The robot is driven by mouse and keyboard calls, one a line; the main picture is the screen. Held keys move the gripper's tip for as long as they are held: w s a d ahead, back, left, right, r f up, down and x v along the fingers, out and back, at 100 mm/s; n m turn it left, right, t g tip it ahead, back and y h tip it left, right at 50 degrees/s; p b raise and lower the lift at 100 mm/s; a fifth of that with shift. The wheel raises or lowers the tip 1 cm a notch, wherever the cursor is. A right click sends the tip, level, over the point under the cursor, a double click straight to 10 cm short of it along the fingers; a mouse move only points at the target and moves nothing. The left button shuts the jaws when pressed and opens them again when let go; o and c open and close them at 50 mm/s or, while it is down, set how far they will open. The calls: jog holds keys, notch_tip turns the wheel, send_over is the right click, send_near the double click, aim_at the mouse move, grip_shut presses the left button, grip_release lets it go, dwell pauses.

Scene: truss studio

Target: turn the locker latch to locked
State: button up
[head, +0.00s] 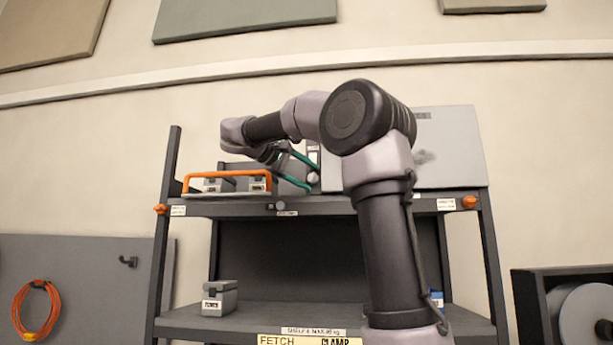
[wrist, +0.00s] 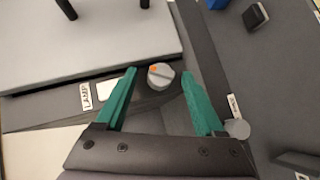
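My gripper (wrist: 160,74) has two green fingers spread apart. In the wrist view a round grey knob (wrist: 162,83) with an orange mark shows in the gap between the fingertips. It looks like the latch, and neither finger clearly touches it. A label reading LAMP (wrist: 86,96) and a blank white plate (wrist: 108,90) lie left of it. In the head view my gripper (head: 311,176) reaches right toward a small pale round part at its fingertips, beside the light grey locker (head: 450,150) on the rack's top shelf. My arm hides part of the locker front.
An orange-handled tray (head: 228,176) holding grey boxes sits left on the top shelf. A second grey round knob (wrist: 237,129) is just outside the right finger. A grey box (head: 219,298) stands on the lower shelf. An orange cable coil (head: 37,310) hangs at left.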

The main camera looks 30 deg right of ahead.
jog(key=v, duration=1)
jog(key=shift+a, duration=0.35)
